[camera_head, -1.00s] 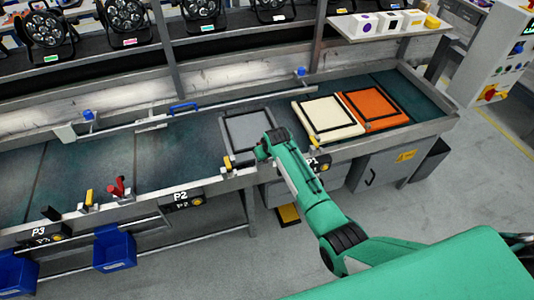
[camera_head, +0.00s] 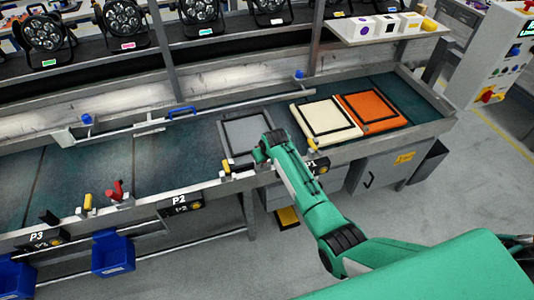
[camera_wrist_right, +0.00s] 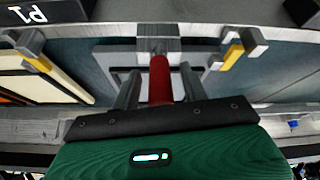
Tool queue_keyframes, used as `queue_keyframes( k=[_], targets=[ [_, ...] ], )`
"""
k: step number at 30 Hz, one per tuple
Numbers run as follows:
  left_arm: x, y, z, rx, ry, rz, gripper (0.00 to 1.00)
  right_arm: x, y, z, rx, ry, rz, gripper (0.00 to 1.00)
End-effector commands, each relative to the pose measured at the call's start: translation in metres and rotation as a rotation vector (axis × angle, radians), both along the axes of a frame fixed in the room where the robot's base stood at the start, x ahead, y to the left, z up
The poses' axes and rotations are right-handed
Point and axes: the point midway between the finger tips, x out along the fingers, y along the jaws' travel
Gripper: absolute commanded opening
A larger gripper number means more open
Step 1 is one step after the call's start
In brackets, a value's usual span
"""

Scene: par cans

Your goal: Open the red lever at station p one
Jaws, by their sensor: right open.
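The red lever (camera_wrist_right: 160,82) stands at a metal block in the right wrist view, near an upside-down P1 sign (camera_wrist_right: 32,12). My right gripper (camera_wrist_right: 160,72) is open, with one finger on each side of the red lever. Small gaps show between lever and fingers, so it does not grip it. In the head view my right arm reaches to the bench front edge beside the P1 sign (camera_head: 316,167) and hides this lever and the fingertips. My left gripper is in neither view.
Yellow levers (camera_wrist_right: 232,57) (camera_wrist_right: 40,62) flank the red lever. A grey panel (camera_head: 245,135), cream panel (camera_head: 325,117) and orange panel (camera_head: 372,112) lie on the bench. Another red lever (camera_head: 117,190) stands left of the P2 sign (camera_head: 179,199). Blue bins (camera_head: 113,252) hang at the front.

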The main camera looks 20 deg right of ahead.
Motion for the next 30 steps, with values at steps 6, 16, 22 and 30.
queue_keyframes(
  k=[6,16,22,30],
  targets=[
    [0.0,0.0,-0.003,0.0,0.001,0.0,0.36,-0.01,-0.001,0.019,-0.001,-0.003,0.001,0.44],
    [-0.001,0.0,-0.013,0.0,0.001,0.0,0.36,-0.035,-0.004,0.067,0.0,-0.002,0.0,0.44],
    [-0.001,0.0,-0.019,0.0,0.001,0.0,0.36,-0.05,-0.006,0.096,0.0,-0.002,0.0,0.44],
    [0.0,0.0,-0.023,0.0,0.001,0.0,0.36,-0.06,-0.007,0.118,0.0,0.001,0.0,0.44]
  ],
)
